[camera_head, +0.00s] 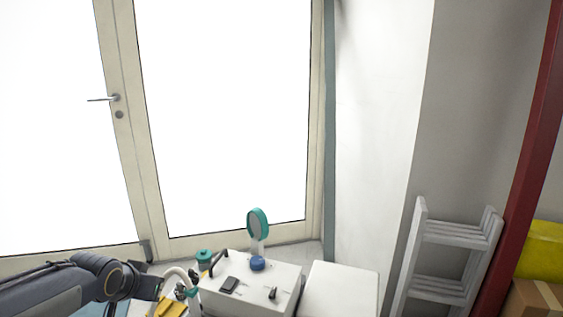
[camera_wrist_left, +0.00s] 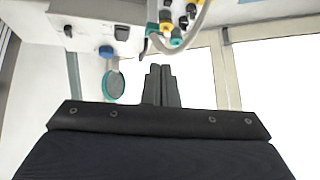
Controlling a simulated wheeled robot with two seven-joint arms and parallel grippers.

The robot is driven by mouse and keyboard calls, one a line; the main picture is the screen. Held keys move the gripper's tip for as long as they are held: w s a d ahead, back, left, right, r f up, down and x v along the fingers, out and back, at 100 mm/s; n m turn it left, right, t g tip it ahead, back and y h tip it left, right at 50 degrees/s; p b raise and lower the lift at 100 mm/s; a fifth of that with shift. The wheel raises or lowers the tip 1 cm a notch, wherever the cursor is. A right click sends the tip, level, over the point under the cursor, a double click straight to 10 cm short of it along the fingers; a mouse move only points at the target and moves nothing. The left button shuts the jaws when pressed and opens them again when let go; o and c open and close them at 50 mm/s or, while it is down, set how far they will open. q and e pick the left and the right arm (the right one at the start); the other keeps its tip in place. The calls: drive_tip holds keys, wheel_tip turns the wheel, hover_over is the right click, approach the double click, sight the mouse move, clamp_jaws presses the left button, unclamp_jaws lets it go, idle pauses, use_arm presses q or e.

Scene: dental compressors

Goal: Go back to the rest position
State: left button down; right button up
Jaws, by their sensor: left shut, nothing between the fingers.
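My left arm comes in from the lower left in the head view, and its gripper (camera_head: 183,290) is near the hose and fittings at the left end of a white unit. In the left wrist view the gripper fingers (camera_wrist_left: 160,72) are closed together with nothing between them. The white dental compressor unit (camera_head: 254,285) stands at the bottom middle of the head view; it also shows in the left wrist view (camera_wrist_left: 90,32). A pale hose with yellow and teal fittings (camera_wrist_left: 176,38) lies beyond the fingertips. My right gripper is not in view.
A teal-rimmed round mirror (camera_head: 258,224) and a blue knob (camera_head: 257,263) are on the unit. A white box (camera_head: 340,290) stands to its right. A grey ladder (camera_head: 445,260) and a red post (camera_head: 522,170) are at the right. Glass doors (camera_head: 222,120) stand behind.

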use_arm(q)
drive_tip(key=s+d+f+n+g+h, duration=0.1)
drive_tip(key=s+d, duration=0.2)
drive_tip(key=s, duration=0.6)
drive_tip(key=s+d+f+n+h, duration=0.15)
drive_tip(key=s+d, duration=0.25)
drive_tip(key=s, duration=0.5)
drive_tip(key=s+d+n+g+h, duration=0.1)
drive_tip(key=s+d+h, duration=0.15)
drive_tip(key=s, duration=0.65)
wheel_tip(320, 180, up, 24)
drive_tip(key=y+p, duration=0.1)
drive_tip(key=p, duration=2.3)
drive_tip(key=shift+w+m, duration=0.35)
